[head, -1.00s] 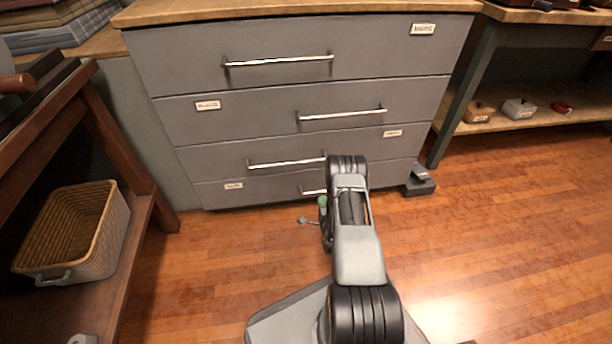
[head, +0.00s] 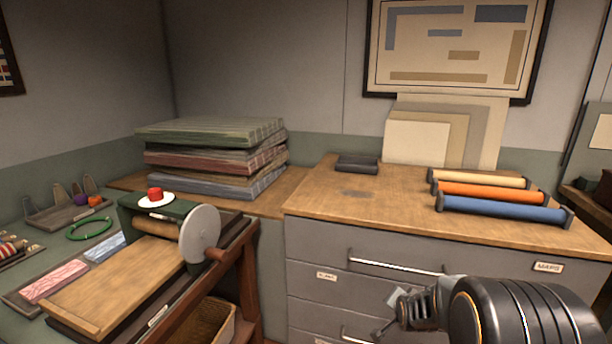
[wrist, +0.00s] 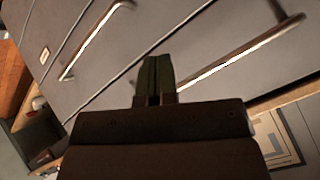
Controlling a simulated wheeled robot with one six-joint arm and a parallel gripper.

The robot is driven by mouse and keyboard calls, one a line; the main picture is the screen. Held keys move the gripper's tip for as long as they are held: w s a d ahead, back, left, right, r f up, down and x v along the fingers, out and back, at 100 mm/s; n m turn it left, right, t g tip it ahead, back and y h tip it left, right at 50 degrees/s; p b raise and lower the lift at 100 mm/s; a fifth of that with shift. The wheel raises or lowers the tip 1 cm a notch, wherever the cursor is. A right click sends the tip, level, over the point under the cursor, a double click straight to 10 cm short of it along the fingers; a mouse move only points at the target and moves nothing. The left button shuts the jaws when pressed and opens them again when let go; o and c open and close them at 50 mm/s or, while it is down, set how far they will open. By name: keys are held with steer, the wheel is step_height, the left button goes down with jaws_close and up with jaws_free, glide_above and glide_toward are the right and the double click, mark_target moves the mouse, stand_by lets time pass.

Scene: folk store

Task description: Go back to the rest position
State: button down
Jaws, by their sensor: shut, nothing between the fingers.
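My gripper (wrist: 156,75) shows in the wrist view with its two dark fingers together and nothing between them. It points at the grey drawer fronts (wrist: 110,75) and their metal handles; whether it touches them I cannot tell. In the head view my gripper is small and partly hidden by my arm at the lower right, in front of the grey drawer cabinet (head: 315,245). The drawers in view look closed.
On the cabinet's wooden top (head: 330,200) lie several rolls, including an orange roll (head: 490,193) and a blue roll (head: 500,209). Folded cloths (head: 212,155) are stacked beside it. A side table at left bears a machine with a grey wheel (head: 200,233). A basket (head: 205,325) sits below.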

steer(key=s+a+r+n+g+y+p, duration=0.1)
steer(key=s+a+r+n+g+p, duration=0.2)
steer(key=s+r+p, duration=0.4)
steer(key=s+a+r+n+g+y+p, duration=0.1)
steer(key=s+a+r+n+g+p, duration=0.2)
steer(key=s+r, duration=1.3)
steer(key=a+r+n+p, duration=0.3)
steer(key=r+p, duration=0.1)
steer(key=shift+a+r, duration=0.15)
steer(key=shift+a, duration=0.2)
steer(key=shift+d, duration=0.15)
